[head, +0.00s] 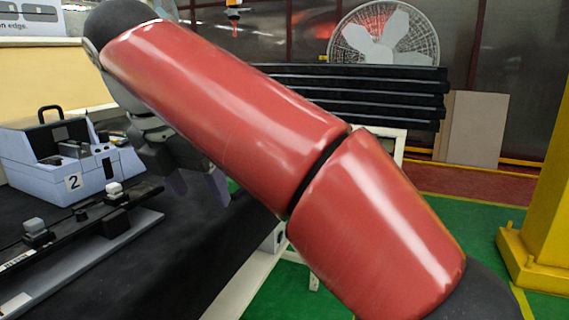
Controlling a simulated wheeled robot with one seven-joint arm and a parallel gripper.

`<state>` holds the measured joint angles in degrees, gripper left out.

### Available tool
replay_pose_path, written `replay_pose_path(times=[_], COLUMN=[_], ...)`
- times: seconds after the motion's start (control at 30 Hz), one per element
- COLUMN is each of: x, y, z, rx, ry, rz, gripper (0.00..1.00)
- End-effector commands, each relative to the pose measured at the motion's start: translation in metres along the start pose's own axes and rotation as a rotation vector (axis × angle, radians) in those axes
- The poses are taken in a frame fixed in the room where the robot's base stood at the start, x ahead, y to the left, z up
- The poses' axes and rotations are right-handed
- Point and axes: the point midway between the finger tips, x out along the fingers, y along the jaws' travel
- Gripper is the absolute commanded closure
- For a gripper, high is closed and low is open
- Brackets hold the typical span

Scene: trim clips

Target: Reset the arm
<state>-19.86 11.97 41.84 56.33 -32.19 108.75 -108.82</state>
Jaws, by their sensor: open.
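My red arm crosses the head view from the lower right to the upper left. My gripper (200,187) hangs below the far end of the arm, partly hidden behind it. Its two fingers point down and stand apart, with nothing seen between them. It is above the dark table top (190,255), to the right of a grey-blue box marked 2 (60,170). The box holds several small grey and black clips and has a black handle.
A black rail (70,235) with small grey and black clips lies on the table at the left. Black bars (390,95) are stacked behind my arm. A large white fan (385,38) stands at the back. A yellow post (550,200) stands at the right; green floor lies before it.

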Motion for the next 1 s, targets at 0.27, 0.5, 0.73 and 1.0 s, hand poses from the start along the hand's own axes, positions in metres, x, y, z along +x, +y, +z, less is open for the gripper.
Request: replay_pose_path(times=[0.27, 0.5, 0.73, 1.0], x=[0.008, 0.023, 0.055, 0.135], y=[-0.011, -0.033, -0.076, -0.192], z=[-0.001, -0.002, -0.002, -0.021], rx=[0.131, 0.353, 0.733, 1.635], ry=[-0.027, -0.058, -0.082, -0.035], rz=[-0.006, -0.01, -0.007, 0.044], gripper=[0.39, 0.39, 0.39, 0.39])
